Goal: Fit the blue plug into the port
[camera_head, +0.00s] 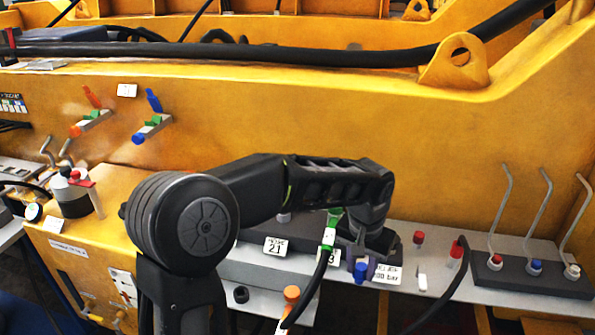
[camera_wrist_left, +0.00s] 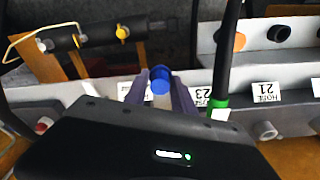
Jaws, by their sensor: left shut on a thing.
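The blue plug (camera_head: 360,271) shows below my left gripper (camera_head: 367,262), in front of the grey rail. In the left wrist view the blue plug (camera_wrist_left: 160,80) sits between the two purple-grey fingers of my left gripper (camera_wrist_left: 160,90), which is shut on it. My forearm and wrist hide part of the rail in the head view. A grey round port (camera_wrist_left: 265,130) shows beside the label 21 in the left wrist view. A dark round port (camera_head: 242,294) is on the lower front face. I cannot tell which port is meant. My right gripper is not in view.
A black hose with a green collar (camera_head: 328,238) stands close beside my gripper. An orange fitting (camera_head: 291,292) is on the lower face. Red fittings (camera_head: 456,250) and a block of bent levers (camera_head: 532,275) are to the right. The yellow casting (camera_head: 300,120) rises behind.

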